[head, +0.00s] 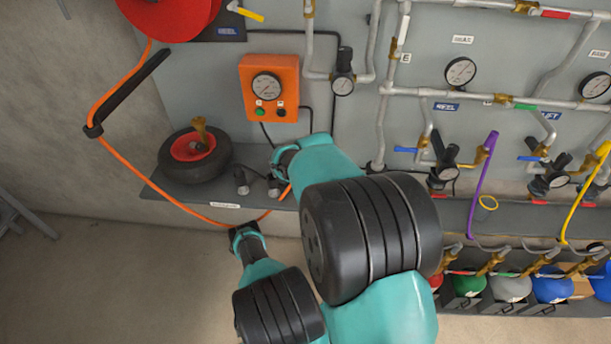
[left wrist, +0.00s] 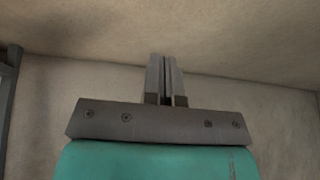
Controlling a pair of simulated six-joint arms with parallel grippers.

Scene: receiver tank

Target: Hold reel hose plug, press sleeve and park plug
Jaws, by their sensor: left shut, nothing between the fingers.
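The orange reel hose (head: 127,157) hangs from the red reel (head: 172,12), passes through a black guide arm and loops low below the shelf. Its far end rises behind my right arm, so the hose plug and its sleeve are hidden. Two small dark fittings, one at the shelf front (head: 241,181) and one beside it (head: 273,186), stand near that end. My left gripper (head: 243,227) is just below the shelf edge, apart from the fittings. In the left wrist view its fingers (left wrist: 166,80) are together and empty.
A black wheel with red hub (head: 194,150) lies on the shelf (head: 185,196). An orange gauge box (head: 268,88) is on the wall panel. Pipes, valves, purple and yellow hoses and a row of coloured tanks fill the right side. Floor at lower left is clear.

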